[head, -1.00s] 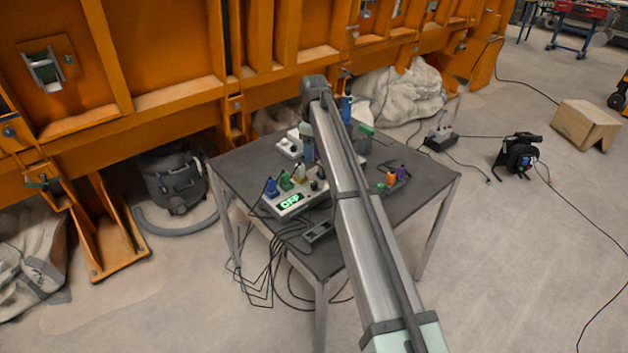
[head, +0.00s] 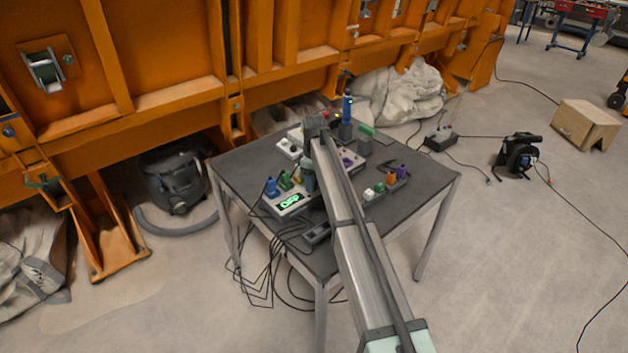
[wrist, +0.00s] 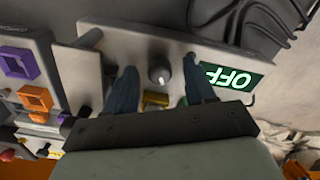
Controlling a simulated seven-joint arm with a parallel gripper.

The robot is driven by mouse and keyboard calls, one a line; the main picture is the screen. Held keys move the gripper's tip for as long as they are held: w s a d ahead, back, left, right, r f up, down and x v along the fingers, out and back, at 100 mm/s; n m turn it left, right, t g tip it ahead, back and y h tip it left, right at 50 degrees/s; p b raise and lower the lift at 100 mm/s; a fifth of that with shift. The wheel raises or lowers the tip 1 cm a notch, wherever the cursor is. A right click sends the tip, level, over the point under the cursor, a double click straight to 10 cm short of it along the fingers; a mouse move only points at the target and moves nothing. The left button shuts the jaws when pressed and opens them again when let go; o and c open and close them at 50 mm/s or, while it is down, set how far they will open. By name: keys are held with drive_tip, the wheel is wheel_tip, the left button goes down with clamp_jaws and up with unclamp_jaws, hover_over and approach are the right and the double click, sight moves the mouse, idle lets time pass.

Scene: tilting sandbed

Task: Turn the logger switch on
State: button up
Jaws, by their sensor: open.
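The logger is a pale box (head: 283,212) on the dark table, with a lit green display (head: 290,201) that reads OFF. In the wrist view the display (wrist: 228,77) appears upside down, right of a round dark knob (wrist: 159,75) with a white pointer mark. My gripper (wrist: 161,82) is open and empty, its two blue-grey fingers apart on either side of the knob. I cannot tell whether either finger touches it. A yellow part (wrist: 155,100) shows between the fingers, partly hidden by the gripper. In the head view my arm hides the knob.
Blue (head: 271,186) and green (head: 285,180) plugs stand on the logger's back edge. Orange (head: 391,178) and purple (head: 401,171) connectors sit to the right of my arm. A black handheld piece (head: 317,234) lies near the table's front edge, with cables hanging down there.

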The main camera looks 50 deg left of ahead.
clamp_jaws()
idle(0.5)
drive_tip(key=m, duration=0.5)
drive_tip(key=shift+m, duration=0.4)
drive_tip(key=m, duration=0.5)
drive_tip(key=shift+m, duration=0.7)
